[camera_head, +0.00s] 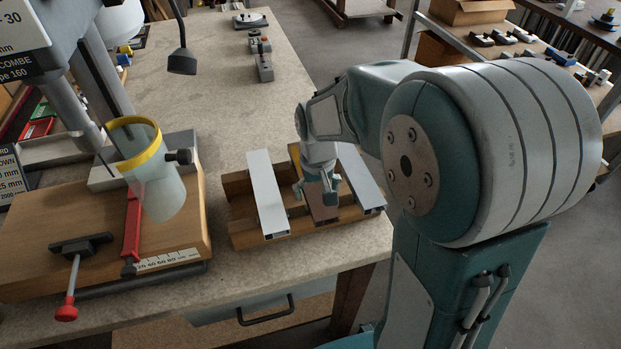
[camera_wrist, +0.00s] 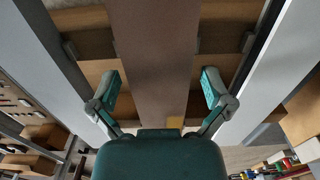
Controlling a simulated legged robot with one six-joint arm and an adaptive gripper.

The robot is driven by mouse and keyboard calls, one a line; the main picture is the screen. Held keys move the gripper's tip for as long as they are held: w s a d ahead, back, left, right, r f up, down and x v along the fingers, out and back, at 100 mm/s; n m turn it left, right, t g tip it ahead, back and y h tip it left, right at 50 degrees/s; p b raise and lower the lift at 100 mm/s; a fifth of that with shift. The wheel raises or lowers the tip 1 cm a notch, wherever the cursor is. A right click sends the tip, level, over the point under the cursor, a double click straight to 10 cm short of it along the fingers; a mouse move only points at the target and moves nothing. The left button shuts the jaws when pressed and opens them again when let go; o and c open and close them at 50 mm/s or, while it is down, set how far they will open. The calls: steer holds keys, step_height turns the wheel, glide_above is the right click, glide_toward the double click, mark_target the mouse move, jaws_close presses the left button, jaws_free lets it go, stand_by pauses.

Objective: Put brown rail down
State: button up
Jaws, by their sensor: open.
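The brown rail (camera_head: 324,210) lies across a wooden rack (camera_head: 244,236) on the bench, between two light grey rails. In the wrist view the brown rail (camera_wrist: 155,50) runs up the middle of the picture. My gripper (camera_head: 318,187) is over the brown rail, pointing down. In the wrist view the fingers of my gripper (camera_wrist: 160,80) are spread wide, one on each side of the rail, with clear gaps and no contact visible. My gripper hides part of the rail in the head view.
The left grey rail (camera_head: 267,195) and right grey rail (camera_head: 361,180) lie close on either side. A machine with a yellow-rimmed clear guard (camera_head: 155,185) stands to the left on a wooden base. A black lamp (camera_head: 182,62) hangs above the bench. The bench behind the rack is largely clear.

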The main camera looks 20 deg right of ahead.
steer(key=c, duration=1.1)
steer(key=shift+c, duration=0.2)
